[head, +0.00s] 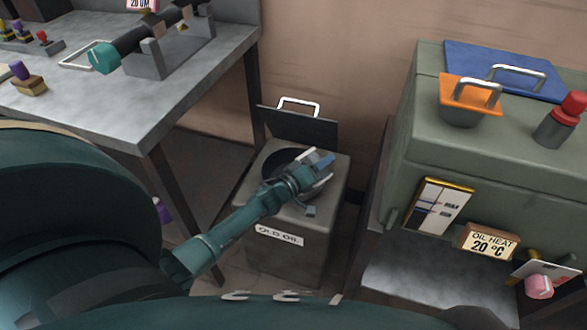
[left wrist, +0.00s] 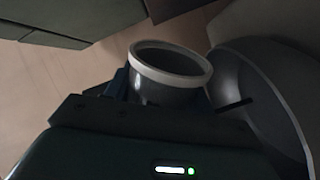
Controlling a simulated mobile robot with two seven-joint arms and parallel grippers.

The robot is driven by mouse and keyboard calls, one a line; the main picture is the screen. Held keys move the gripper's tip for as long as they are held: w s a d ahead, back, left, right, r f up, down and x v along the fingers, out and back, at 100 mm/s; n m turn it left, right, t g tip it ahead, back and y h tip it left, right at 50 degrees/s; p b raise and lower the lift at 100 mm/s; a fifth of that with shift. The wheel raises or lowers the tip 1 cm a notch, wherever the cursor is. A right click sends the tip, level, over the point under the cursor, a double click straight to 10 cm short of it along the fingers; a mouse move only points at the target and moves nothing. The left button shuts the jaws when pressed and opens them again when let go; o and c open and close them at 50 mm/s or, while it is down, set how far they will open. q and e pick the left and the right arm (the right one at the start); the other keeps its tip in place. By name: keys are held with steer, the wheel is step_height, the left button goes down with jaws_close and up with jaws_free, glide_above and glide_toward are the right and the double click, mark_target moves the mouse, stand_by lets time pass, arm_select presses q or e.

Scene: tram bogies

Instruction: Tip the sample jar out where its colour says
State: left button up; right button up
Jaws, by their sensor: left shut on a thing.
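My left gripper (head: 312,172) reaches over the open bin labelled OLD OIL (head: 290,245). It is shut on the sample jar, seen in the left wrist view (left wrist: 150,94) as a grey pot with a pale rim and a dark mouth. The jar is hard to make out in the head view, where the gripper covers most of it. Its contents and their colour cannot be told. The bin's dark lid (head: 300,125) stands up at the back. A grey rounded surface (left wrist: 262,85) lies close beside the jar in the left wrist view. My right gripper is not in view.
A metal bench (head: 120,105) with a stand and stamps is at left. A green cabinet (head: 500,140) at right bears an orange-lidded pot (head: 462,115), a blue lid (head: 490,60), a red-capped bottle (head: 560,122) and an OIL HEAT sign (head: 488,243).

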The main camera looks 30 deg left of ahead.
arm_select(q)
steer(key=shift+r+n, duration=0.2)
steer(key=shift+n, duration=0.1)
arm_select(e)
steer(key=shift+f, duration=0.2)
arm_select(q)
steer(key=shift+r+n+p, duration=0.15)
steer(key=shift+n+p, duration=0.15)
steer(key=shift+p, duration=0.05)
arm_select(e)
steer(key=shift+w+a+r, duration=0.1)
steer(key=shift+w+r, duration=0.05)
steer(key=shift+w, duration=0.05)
arm_select(q)
steer(key=shift+f+n+h, duration=0.2)
steer(key=shift+n+h, duration=0.1)
steer(key=shift+n, duration=0.1)
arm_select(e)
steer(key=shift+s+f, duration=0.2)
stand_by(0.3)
arm_select(q)
steer(key=shift+f+n, duration=0.2)
steer(key=shift+n, duration=0.1)
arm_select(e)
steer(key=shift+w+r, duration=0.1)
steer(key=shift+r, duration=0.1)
arm_select(q)
steer(key=shift+w+a, duration=0.1)
steer(key=shift+a, duration=0.1)
stand_by(0.4)
